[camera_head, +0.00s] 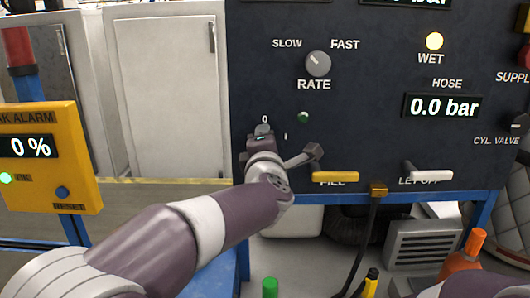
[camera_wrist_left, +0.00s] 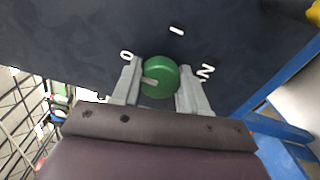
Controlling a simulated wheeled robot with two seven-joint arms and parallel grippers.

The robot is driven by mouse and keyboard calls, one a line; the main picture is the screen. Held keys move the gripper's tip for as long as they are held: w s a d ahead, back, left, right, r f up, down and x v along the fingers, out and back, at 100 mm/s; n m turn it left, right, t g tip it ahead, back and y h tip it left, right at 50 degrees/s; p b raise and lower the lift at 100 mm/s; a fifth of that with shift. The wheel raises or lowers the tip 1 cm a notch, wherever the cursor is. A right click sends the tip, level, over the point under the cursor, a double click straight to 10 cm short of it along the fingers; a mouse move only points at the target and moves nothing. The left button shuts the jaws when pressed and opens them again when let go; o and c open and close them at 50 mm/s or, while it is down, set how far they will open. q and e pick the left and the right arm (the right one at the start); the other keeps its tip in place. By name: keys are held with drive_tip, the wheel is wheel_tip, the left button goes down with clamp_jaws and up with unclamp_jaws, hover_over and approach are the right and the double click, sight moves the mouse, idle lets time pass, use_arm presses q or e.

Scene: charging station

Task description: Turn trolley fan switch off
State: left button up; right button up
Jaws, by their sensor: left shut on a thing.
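A round green knob (camera_wrist_left: 163,66), which I take to be the fan switch, sits on the dark panel (camera_wrist_left: 70,38) in the left wrist view. In the head view my left gripper (camera_head: 263,135) is at the panel's lower left, just under a 0 mark, and the knob is hidden there. My right gripper is out of view.
The panel also carries a RATE knob (camera_head: 318,63), a yellow FILL handle (camera_head: 335,177), a white LET-OFF handle (camera_head: 429,175) and a lit WET lamp (camera_head: 434,41). A yellow alarm box (camera_head: 60,165) reading 0 % stands at left. Colored bottles stand below at right.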

use_arm(q)
drive_tip(key=shift+f+n, duration=0.1)
drive_tip(key=shift+n, duration=0.3)
drive_tip(key=o, duration=1.1)
drive_tip(key=shift+d, duration=0.1)
drive_tip(key=shift+c, duration=0.2)
drive_tip(key=s+b, duration=0.2)
drive_tip(key=s, duration=1)
drive_tip(key=shift+s, duration=0.35)
